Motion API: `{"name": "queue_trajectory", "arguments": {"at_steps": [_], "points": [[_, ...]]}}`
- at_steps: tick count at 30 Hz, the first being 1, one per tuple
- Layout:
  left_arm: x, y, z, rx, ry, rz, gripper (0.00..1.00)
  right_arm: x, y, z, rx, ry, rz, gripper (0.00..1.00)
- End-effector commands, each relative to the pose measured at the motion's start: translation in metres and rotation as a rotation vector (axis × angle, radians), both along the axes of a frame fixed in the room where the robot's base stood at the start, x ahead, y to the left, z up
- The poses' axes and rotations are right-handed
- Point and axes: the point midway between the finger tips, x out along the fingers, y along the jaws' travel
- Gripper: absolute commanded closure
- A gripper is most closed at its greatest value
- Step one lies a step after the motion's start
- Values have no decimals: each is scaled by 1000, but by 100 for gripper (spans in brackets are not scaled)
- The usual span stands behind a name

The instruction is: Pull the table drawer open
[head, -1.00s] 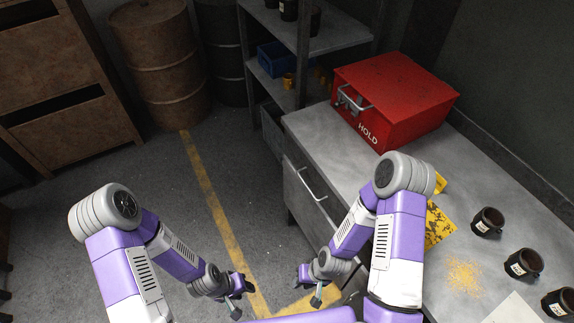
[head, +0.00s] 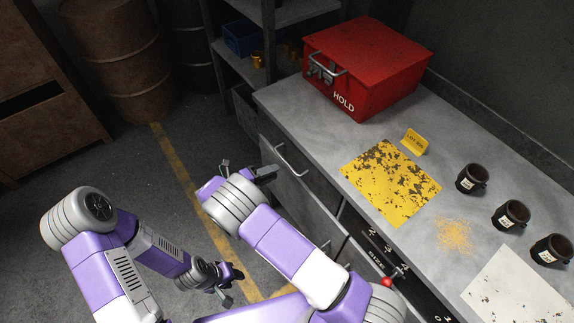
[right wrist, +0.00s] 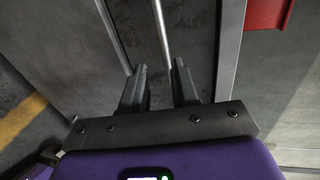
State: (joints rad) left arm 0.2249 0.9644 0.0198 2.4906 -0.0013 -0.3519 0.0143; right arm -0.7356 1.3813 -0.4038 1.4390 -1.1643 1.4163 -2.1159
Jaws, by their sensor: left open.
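The table (head: 300,110) has a grey drawer front (head: 318,185) with a bar handle (head: 291,160); the drawer looks shut. My right gripper (head: 246,170) is beside the handle, to its left in the head view. In the right wrist view the right gripper (right wrist: 160,85) is open, with its fingers pointing at the grey front. A thin metal bar (right wrist: 161,30) runs down toward the gap between the fingers; I cannot tell whether they touch it. My left gripper (head: 228,280) is open and empty, low over the floor.
A red box (head: 385,55) marked HOLD stands on the table. A yellow worn plate (head: 388,182), several dark mugs (head: 472,179) and a pale sheet (head: 515,290) lie to the right. A dark open bay with a red knob (head: 387,282) is under the table edge. Barrels (head: 112,50) stand at the back left.

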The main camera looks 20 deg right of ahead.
Motion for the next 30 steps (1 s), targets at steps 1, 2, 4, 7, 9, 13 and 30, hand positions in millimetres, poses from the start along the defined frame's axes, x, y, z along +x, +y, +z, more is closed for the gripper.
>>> {"name": "queue_trajectory", "arguments": {"at_steps": [1,2,4,7,9,13,30], "points": [[0,0,-1,0,0,0,57,3,1,4,-24,2,11,71],[0,0,-2,0,0,0,57,4,0,5,-33,5,14,71],[0,0,-4,0,0,0,57,7,-6,5,-41,7,16,71],[0,0,-8,0,0,0,57,12,-21,1,-37,6,13,71],[0,0,-11,0,0,0,57,16,-31,-2,-36,6,14,71],[0,0,-16,0,0,0,57,22,-49,-6,-34,6,13,71],[0,0,-19,0,0,0,57,28,-66,-8,-32,6,15,85]]}}
